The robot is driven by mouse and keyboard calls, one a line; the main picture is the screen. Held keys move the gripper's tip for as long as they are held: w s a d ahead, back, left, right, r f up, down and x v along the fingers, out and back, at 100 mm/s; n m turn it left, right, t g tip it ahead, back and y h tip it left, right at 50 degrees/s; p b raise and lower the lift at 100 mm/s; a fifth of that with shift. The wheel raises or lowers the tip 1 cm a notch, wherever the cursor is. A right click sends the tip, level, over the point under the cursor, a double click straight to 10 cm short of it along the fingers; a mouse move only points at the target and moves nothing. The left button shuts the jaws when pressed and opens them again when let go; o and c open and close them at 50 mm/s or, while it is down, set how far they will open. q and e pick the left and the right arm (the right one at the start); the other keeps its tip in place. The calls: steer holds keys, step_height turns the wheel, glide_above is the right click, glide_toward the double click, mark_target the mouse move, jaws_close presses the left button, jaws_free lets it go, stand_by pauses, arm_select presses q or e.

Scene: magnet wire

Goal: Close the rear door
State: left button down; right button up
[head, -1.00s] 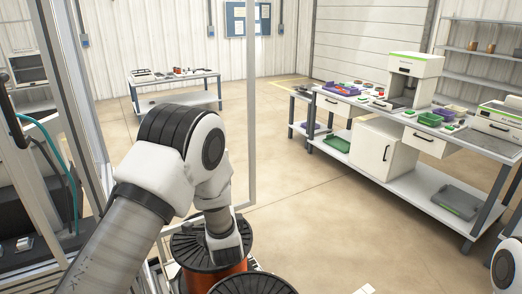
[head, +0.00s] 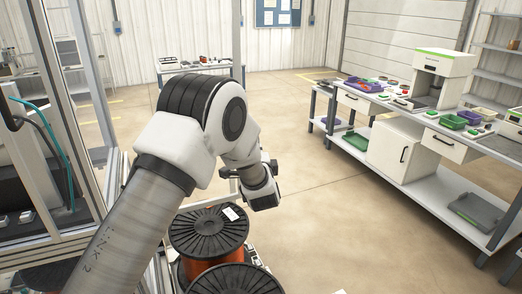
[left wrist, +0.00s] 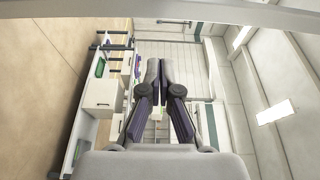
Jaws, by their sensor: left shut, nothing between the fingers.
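The rear door seems to be the clear panel in a pale metal frame on the machine at the left of the head view. Its upright post (head: 237,40) shows above my left arm, and a piece of lower rail shows by the wrist. The arm hides most of the panel. My left gripper (left wrist: 160,66) is shut and empty in the left wrist view. In the head view its fingers are not clear behind the wrist. A pale bar crosses the top of the left wrist view; I cannot tell whether it is the door. My right gripper is not in view.
Copper wire spools with black flanges (head: 208,230) stand below my arm. The machine frame (head: 62,110) is at the left. A workbench (head: 440,185) runs along the right, and a small table (head: 200,68) stands at the back. Open floor (head: 330,220) lies between.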

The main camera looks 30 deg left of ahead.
arm_select(q)
steer(key=w+d+p+x, duration=0.1)
steer(key=p+x, duration=0.1)
steer(key=x, duration=0.4)
steer(key=s+a, duration=0.1)
steer(key=s+a+p, duration=0.1)
steer(key=s, duration=0.1)
steer(key=shift+s+a+f, duration=0.1)
steer(key=shift+s+a, duration=0.15)
steer(key=shift+a, duration=0.15)
steer(key=shift+s, duration=0.1)
